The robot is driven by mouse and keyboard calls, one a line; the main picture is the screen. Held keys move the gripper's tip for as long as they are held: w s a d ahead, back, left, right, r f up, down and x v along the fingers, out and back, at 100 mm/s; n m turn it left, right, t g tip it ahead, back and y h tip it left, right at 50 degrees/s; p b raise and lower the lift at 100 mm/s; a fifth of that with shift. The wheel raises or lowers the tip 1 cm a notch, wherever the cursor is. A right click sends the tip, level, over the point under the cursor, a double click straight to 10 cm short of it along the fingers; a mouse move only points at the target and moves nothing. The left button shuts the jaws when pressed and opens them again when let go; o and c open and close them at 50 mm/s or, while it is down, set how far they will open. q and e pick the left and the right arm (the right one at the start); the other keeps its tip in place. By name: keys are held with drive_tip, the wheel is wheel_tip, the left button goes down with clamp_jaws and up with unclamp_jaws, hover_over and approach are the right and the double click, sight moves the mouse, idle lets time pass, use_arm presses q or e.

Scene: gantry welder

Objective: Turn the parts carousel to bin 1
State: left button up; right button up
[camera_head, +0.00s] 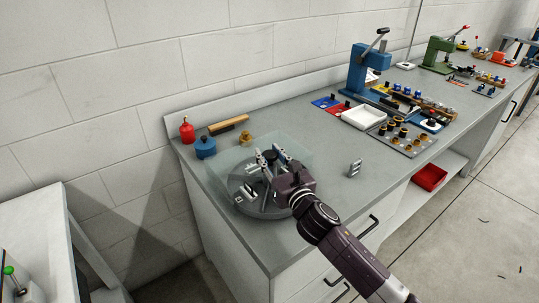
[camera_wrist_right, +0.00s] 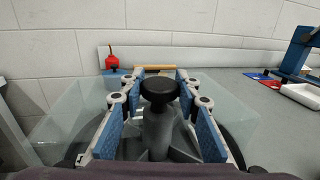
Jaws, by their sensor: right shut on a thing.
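The parts carousel (camera_head: 243,205) is a dark grey round turntable near the left end of the bench, behind clear panels (camera_head: 230,160). Metal parts lie on it at its left. A black round knob (camera_wrist_right: 158,88) tops a grey post (camera_wrist_right: 157,130) at its middle. My right gripper (camera_head: 270,158) reaches over the carousel from the front right. Its blue-padded fingers (camera_wrist_right: 159,100) stand on both sides of the knob and are shut on it. The gripper hides the carousel's right part, and I cannot read any bin number. My left gripper is not in view.
A red can (camera_head: 187,130), a blue pot (camera_head: 205,148), a brass piece (camera_head: 246,138) and a wooden-handled brush (camera_head: 228,125) stand behind the carousel. A small metal piece (camera_head: 354,168) is to its right. A white tray (camera_head: 363,117) and blue press (camera_head: 368,70) are farther right.

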clamp_jaws()
drive_tip(key=shift+h, duration=0.3)
